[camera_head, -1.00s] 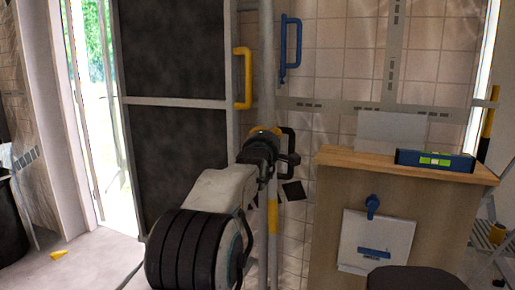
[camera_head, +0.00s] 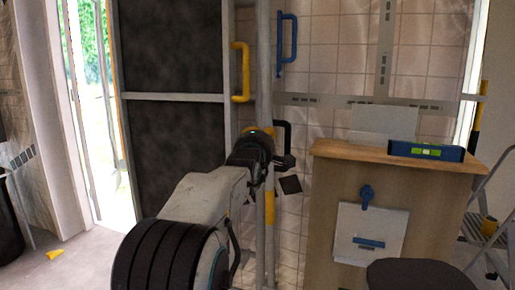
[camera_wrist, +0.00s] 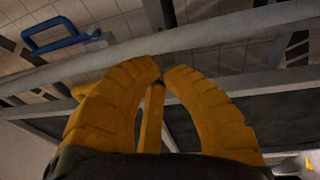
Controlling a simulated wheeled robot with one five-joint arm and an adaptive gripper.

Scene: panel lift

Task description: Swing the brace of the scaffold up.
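The brace (camera_head: 270,207) is a thin bar with a yellow section, hanging nearly upright beside the grey scaffold post (camera_head: 263,60). My gripper (camera_head: 263,133) is at the top of the yellow section, partly hidden by my wrist in the head view. In the wrist view, the two yellow fingers of my gripper (camera_wrist: 161,68) curve inward until their tips nearly meet. A yellow bar, seemingly the brace (camera_wrist: 151,115), runs between them. The grip looks closed around it, though firm contact is not clear. A grey tube (camera_wrist: 80,72) crosses just beyond the fingertips.
A yellow handle (camera_head: 240,72) and a blue handle (camera_head: 287,45) are above my gripper; a black handle (camera_head: 287,138) is close to its right. A wooden cabinet (camera_head: 330,200) with a blue level (camera_head: 426,151) stands at the right. A stepladder (camera_head: 490,215) is far right. Dark panels (camera_head: 175,150) fill the left.

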